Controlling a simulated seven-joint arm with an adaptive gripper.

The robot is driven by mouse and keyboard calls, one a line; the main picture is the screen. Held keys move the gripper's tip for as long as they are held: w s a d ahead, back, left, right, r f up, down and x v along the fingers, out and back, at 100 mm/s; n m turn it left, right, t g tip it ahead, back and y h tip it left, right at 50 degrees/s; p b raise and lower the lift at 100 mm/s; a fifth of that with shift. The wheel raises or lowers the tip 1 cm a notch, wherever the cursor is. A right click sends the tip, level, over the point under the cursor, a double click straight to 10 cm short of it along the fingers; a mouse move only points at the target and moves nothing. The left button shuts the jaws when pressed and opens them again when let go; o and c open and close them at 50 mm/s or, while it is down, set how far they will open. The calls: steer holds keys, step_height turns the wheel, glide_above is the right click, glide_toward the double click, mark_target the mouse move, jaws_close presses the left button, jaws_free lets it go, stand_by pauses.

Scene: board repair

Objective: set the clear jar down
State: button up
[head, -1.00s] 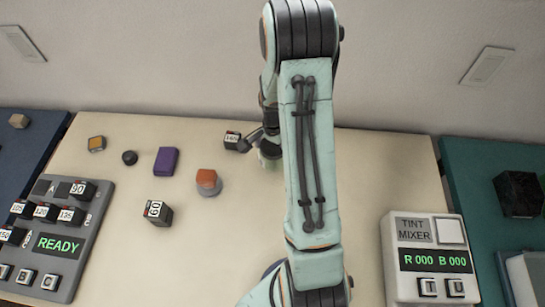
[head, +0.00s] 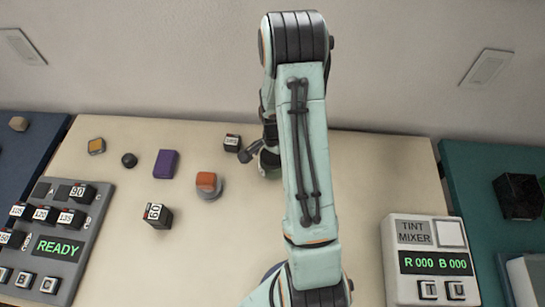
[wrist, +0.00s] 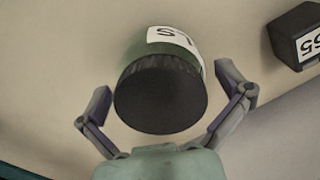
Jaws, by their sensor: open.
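The jar stands on the pale table behind my arm in the head view (head: 268,166), mostly hidden there by my arm. In the wrist view the jar (wrist: 160,95) shows a round black ribbed lid, a greenish body and a white label. My gripper (wrist: 168,93) is open, with one finger on each side of the jar. A gap shows beside the lid on both sides. In the head view my gripper (head: 257,149) is partly hidden by my arm. Whether the jar's base rests flat on the table is hidden.
A dark numbered cube (head: 232,143) stands just left of the jar. An orange-topped grey piece (head: 208,186), a purple block (head: 166,164) and another numbered cube (head: 157,217) stand farther left. The tint mixer (head: 431,261) is at front right. The table right of my arm is clear.

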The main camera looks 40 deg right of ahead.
mark_target(272, 155)
step_height(272, 155, up, 12)
steer(key=shift+f, duration=0.2)
steer(key=s+a+r+n, duration=0.4)
steer(key=a+r+n, duration=0.1)
steer(key=a, duration=0.2)
steer(key=s+a+r+n, duration=0.3)
steer(key=a+r+n, duration=0.15)
steer(key=a, duration=0.25)
steer(key=s+a+r+n, duration=0.2)
steer(key=s+a+n, duration=0.3)
steer(key=s, duration=0.4)
steer(key=shift+s+a+n+y, duration=0.2)
steer(key=shift+n+y, duration=0.2)
steer(key=shift+n, duration=0.15)
steer(key=shift+d, duration=0.1)
